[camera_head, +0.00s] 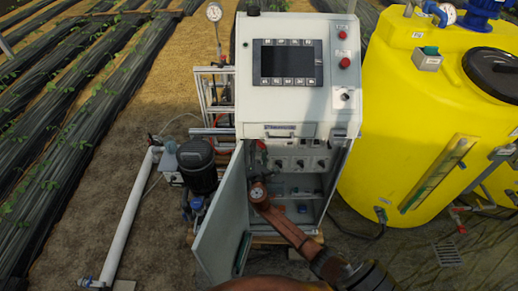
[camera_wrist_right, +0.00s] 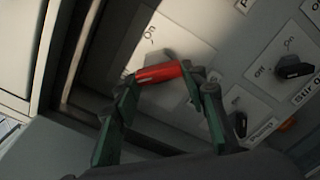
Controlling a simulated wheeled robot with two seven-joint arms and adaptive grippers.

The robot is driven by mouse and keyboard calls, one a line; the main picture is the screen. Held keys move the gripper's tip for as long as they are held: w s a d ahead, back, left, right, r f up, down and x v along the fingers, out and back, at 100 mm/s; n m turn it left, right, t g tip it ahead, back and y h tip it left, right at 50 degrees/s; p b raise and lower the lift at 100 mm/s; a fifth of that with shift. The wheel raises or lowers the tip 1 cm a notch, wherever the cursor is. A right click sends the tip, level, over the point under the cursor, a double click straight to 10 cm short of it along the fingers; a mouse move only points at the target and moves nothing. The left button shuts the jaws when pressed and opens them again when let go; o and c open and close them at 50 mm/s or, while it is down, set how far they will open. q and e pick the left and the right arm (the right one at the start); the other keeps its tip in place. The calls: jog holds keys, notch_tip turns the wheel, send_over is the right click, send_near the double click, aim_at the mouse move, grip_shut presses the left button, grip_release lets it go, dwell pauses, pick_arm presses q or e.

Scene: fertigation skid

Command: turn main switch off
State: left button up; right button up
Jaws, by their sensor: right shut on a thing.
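The main switch has a red handle (camera_wrist_right: 160,72) on a pale plate marked "On" inside the cabinet. In the right wrist view the red handle lies between the green-padded fingers of my right gripper (camera_wrist_right: 160,80), which is shut on it. The rest of the plate's lettering is hidden, so I cannot tell the exact switch position. In the head view my right arm reaches up from the bottom into the open cabinet, with the right gripper (camera_head: 259,165) at the left end of the switch row. My left gripper is not in view.
The cabinet door (camera_head: 220,218) stands open on the left. Black knobs (camera_wrist_right: 292,68) sit beside the main switch. Above is a console with a screen (camera_head: 287,62) and red buttons (camera_head: 344,63). A yellow tank (camera_head: 400,110) stands right, a dark pump (camera_head: 196,165) left.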

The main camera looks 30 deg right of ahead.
jog(key=shift+f, duration=0.1)
jog(key=o, duration=1.2)
jog(key=shift+c, duration=0.2)
jog(key=v, duration=1.2)
